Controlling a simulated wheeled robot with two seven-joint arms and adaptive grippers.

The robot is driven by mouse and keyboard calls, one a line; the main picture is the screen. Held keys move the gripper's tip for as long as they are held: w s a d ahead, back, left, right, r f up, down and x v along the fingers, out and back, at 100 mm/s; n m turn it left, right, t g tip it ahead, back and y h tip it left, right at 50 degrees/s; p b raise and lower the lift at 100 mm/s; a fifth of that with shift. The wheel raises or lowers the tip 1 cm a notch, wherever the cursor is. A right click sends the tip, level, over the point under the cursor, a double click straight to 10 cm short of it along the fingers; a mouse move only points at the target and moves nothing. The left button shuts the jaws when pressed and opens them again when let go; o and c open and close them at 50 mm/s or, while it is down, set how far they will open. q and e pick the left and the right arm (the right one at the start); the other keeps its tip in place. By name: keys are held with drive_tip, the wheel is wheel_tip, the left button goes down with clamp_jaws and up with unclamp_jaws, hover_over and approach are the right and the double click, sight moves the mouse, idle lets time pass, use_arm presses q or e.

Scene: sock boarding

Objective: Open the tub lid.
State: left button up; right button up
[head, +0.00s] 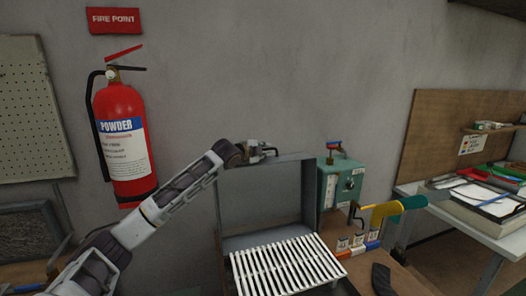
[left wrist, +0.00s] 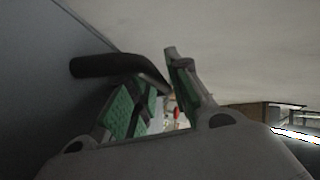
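The grey tub (head: 232,270) stands at the lower middle of the head view. Its lid (head: 268,200) is raised and stands steeply up at the back, near the wall. A white slatted rack (head: 285,268) shows in the tub's opening. My left gripper (head: 264,151) is at the lid's top edge. In the left wrist view my left gripper's (left wrist: 160,95) green-padded fingers are apart. A dark bar-like handle (left wrist: 100,66) runs from the grey panel (left wrist: 45,80) toward the fingers; whether they touch it, I cannot tell. My right gripper is not in view.
A teal box (head: 341,184) with a red lever stands right of the lid. A fire extinguisher (head: 122,140) hangs on the wall at left. A white table (head: 470,228) with trays is at far right.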

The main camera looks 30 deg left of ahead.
use_arm(q)
drive_tip(key=shift+w, duration=0.1)
clamp_jaws()
idle(0.4)
